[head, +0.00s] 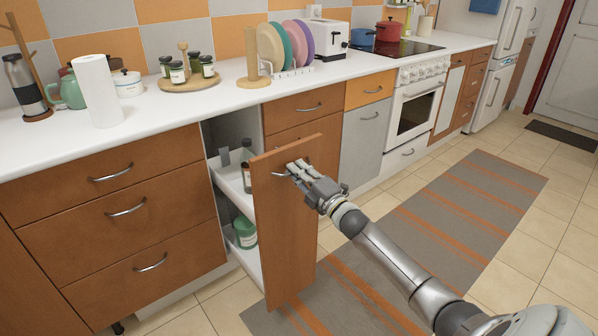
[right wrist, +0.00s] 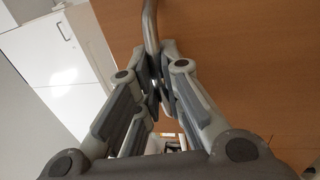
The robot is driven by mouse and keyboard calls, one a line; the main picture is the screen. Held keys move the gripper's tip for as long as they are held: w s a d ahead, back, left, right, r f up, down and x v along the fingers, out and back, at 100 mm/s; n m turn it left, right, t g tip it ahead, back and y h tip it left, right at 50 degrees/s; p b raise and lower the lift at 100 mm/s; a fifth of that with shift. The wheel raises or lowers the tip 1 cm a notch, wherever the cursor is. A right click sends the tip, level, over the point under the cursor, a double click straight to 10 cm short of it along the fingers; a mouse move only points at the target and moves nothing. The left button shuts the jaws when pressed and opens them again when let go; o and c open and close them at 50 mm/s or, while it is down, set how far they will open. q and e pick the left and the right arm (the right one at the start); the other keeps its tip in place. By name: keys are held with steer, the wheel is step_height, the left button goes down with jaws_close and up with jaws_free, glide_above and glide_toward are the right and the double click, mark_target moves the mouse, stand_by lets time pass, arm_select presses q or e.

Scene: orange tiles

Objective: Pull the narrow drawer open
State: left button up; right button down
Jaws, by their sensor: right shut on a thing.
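The narrow drawer (head: 283,235) is a tall pull-out with a brown wooden front. It stands out from the cabinet row, and its side shows white shelves. A dark bottle (head: 247,177) is on the upper shelf and a green-labelled container (head: 244,232) is on the lower one. My right gripper (head: 296,172) is at the upper part of the front, shut on the curved metal handle (head: 280,175). In the right wrist view the handle (right wrist: 151,28) runs down between the closed fingers (right wrist: 154,82). My left gripper is not in view.
Wooden drawers (head: 128,210) flank the opening on the left. The white counter (head: 225,98) above holds jars, plates and a toaster (head: 320,40).

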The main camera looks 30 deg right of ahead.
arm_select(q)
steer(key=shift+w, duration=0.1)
arm_select(e)
steer(key=c, duration=1.5)
jaws_free()
steer(key=shift+f, duration=0.1)
steer(key=shift+c, duration=0.2)
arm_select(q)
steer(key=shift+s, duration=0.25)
arm_select(e)
steer(key=v, duration=1.2)
